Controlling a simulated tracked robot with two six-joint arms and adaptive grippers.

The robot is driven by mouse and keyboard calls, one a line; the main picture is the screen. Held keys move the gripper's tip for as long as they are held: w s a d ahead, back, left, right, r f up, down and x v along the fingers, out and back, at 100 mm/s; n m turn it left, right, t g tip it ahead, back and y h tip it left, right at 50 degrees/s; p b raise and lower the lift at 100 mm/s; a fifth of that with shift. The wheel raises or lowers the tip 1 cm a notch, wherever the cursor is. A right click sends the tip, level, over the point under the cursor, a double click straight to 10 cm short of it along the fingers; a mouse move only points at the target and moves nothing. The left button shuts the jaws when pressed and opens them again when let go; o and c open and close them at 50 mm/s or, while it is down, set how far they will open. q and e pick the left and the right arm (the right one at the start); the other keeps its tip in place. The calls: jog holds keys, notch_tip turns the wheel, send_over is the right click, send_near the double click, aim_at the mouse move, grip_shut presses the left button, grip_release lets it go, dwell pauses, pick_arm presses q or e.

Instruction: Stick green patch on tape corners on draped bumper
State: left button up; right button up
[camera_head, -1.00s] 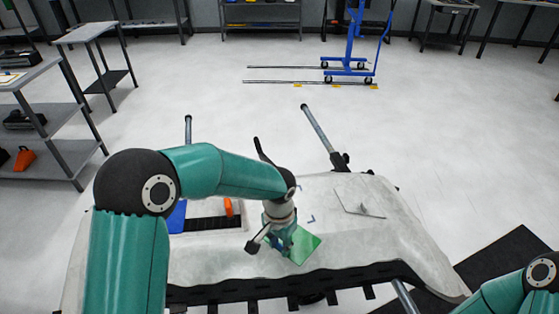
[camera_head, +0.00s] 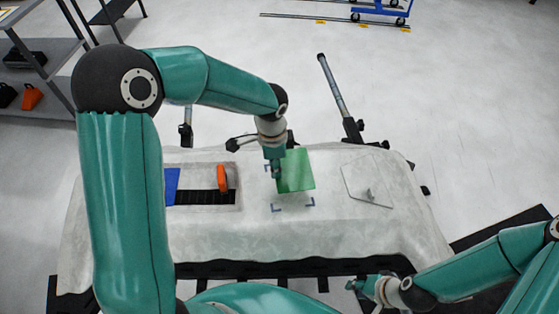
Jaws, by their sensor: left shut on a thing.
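The green patch (camera_head: 297,171) is held by my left gripper (camera_head: 276,170), which is shut on its left edge. The patch is over the draped bumper (camera_head: 250,228), toward its far side. I cannot tell whether it touches the drape. Blue tape corners (camera_head: 277,208) and (camera_head: 311,202) show on the drape just in front of the patch. Another blue mark (camera_head: 266,168) shows left of the gripper. Any other corner is hidden by the patch or gripper. My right gripper (camera_head: 362,284) is low at the bumper's front edge, and its fingers are too small to judge.
A tray (camera_head: 236,200) on the left of the drape holds an orange tool (camera_head: 222,178) and a blue piece (camera_head: 171,185). A pale square sheet with a knob (camera_head: 366,185) lies on the right. Stand posts (camera_head: 333,85) rise behind. A shelf (camera_head: 30,80) stands far left.

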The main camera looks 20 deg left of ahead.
aim_at(273, 187)
pick_arm(q)
jog(key=shift+s+a+f+b, duration=0.15)
jog(key=shift+f+b, duration=0.95)
jog(key=shift+f, duration=0.55)
jog(key=shift+w+a+f+b, duration=0.15)
jog(key=shift+f+b, duration=0.9)
jog(key=shift+f, duration=0.6)
jog(key=shift+s+a, duration=0.1)
jog(key=shift+s, duration=0.25)
jog(key=shift+f+b, duration=0.6)
jog(key=shift+b, duration=0.1)
jog(key=o, duration=0.8)
jog(key=shift+c, duration=0.2)
